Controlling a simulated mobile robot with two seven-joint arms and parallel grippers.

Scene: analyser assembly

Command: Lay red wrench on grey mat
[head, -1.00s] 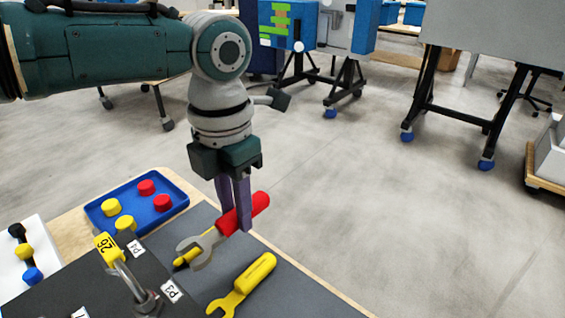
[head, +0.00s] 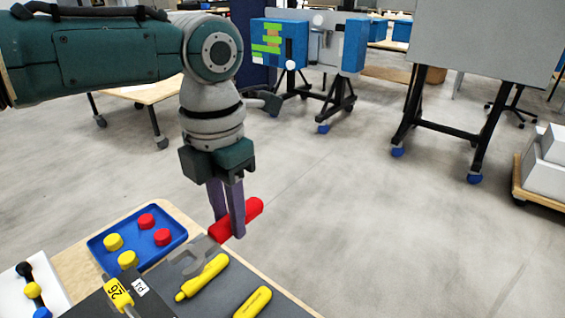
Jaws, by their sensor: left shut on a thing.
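My left gripper (head: 228,222) is shut on the red wrench and points down. The wrench's red handle (head: 250,211) passes between its fingers and slopes up to the right. Its grey open-ended head (head: 192,256) points down to the left, over the far part of the grey mat (head: 225,300). The wrench looks close above the mat; I cannot tell whether its head touches. A yellow-handled tool (head: 205,276) lies on the mat just in front. Another yellow handle (head: 254,302) lies nearer, cut by the frame's lower edge. My right gripper is not in view.
A blue tray (head: 180,236) with red and yellow caps stands left of the mat. A post with a yellow tag (head: 118,292) rises at the front left. A white holder (head: 48,285) is at far left. The wooden table edge (head: 278,287) runs along the right, with open floor beyond.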

